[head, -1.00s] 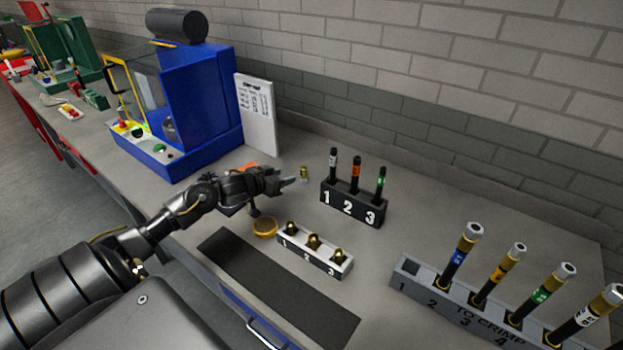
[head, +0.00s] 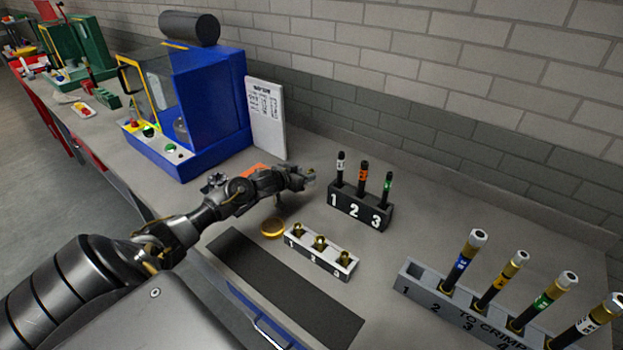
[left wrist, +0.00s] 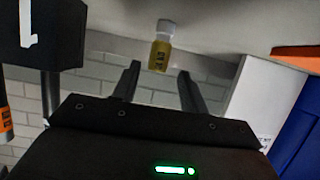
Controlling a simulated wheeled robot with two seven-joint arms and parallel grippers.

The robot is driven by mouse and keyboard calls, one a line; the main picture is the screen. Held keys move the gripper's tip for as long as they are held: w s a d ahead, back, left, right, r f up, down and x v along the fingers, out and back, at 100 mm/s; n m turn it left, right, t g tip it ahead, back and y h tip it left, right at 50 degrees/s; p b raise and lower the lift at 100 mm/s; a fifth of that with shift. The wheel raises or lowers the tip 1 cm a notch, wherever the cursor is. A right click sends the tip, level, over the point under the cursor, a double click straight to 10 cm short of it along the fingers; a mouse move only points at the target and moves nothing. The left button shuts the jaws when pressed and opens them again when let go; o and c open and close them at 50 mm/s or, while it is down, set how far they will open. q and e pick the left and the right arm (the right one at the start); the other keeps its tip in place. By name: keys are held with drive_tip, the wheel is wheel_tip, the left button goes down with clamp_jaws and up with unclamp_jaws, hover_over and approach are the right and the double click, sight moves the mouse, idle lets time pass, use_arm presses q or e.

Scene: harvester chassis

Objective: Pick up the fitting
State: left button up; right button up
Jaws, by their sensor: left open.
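The fitting (left wrist: 161,48) is a small piece with a pale silver end and a gold, dark-lettered body. In the left wrist view it is just beyond my left gripper (left wrist: 159,72), in line with the gap between its two fingers. The fingers are apart, with nothing between them. In the head view my left gripper (head: 303,177) is low over the bench, left of the black numbered rack. It hides most or all of the fitting there. My right gripper is not in view.
The black rack (head: 345,203) holding several banded pieces stands close right of the gripper. A white tray (head: 330,265) with brass pieces and a gold ring (head: 273,229) are nearer. A blue machine (head: 210,105) and white sign (head: 266,117) stand behind left. A grey rack (head: 425,285) is at right.

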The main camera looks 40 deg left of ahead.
use_arm(q)
drive_tip(key=shift+x, duration=1.35)
drive_tip(key=shift+c, duration=0.2)
clamp_jaws()
